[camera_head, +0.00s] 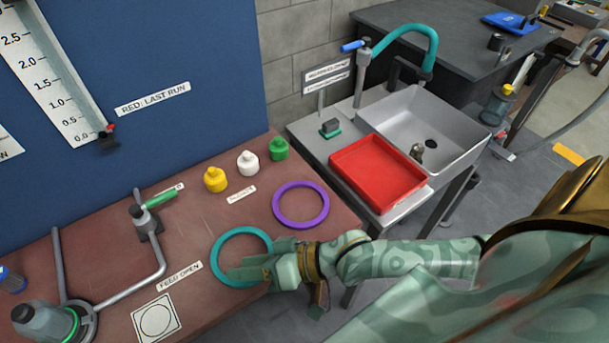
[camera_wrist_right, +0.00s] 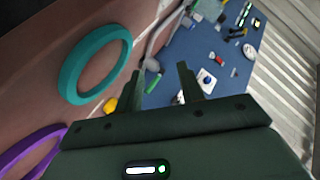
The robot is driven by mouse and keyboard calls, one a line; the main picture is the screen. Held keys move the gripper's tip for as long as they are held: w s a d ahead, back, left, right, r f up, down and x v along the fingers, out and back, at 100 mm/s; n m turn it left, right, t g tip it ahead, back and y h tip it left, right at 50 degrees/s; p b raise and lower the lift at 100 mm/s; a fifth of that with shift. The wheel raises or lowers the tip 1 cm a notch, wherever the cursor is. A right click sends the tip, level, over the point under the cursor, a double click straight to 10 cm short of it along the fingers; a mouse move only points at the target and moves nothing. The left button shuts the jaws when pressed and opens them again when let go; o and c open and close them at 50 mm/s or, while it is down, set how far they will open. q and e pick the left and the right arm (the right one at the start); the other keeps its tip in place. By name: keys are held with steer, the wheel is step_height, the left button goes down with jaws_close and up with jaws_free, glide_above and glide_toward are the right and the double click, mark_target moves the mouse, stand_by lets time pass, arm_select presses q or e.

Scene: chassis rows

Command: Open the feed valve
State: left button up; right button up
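The feed valve has a green lever handle (camera_head: 160,198) on a dark body joined to a grey pipe (camera_head: 133,286) on the reddish bench. The lever points to the upper right, crosswise to the pipe section leaving the valve. A label reading "FEED: OPEN" (camera_head: 180,278) lies beside the pipe. My right gripper (camera_head: 238,272) is over the teal ring, to the lower right of the valve and apart from it. In the right wrist view its fingers (camera_wrist_right: 161,78) are spread and empty, with a green piece, apparently the lever (camera_wrist_right: 152,82), beyond them. My left gripper is out of view.
The teal ring (camera_head: 217,245) and a purple ring (camera_head: 300,223) lie near the bench's right edge. Yellow (camera_head: 215,180), white (camera_head: 248,164) and green (camera_head: 279,149) capped pieces stand behind them. A sink with a red tray (camera_head: 376,172) is right.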

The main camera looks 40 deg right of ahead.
steer(key=shift+a+n+h, duration=0.1)
steer(key=shift+n+h, duration=0.4)
steer(key=shift+n, duration=0.2)
steer(key=d+n+h, duration=0.1)
steer(key=d+h, duration=0.1)
steer(key=h, duration=0.1)
steer(key=d+n+t+h, duration=0.1)
steer(key=d, duration=0.1)
steer(key=shift+w+d+f+n, duration=0.1)
steer(key=shift+w+f+n, duration=0.2)
steer(key=shift+f, duration=0.1)
steer(key=d+h, duration=0.1)
steer(key=d, duration=0.1)
steer(key=d+h, duration=0.2)
steer(key=s+d+f+n+h, duration=0.1)
steer(key=d, duration=0.1)
steer(key=shift+s+d+g+h, duration=0.15)
steer(key=shift+d+g+h, duration=0.15)
steer(key=shift+d+h, duration=0.1)
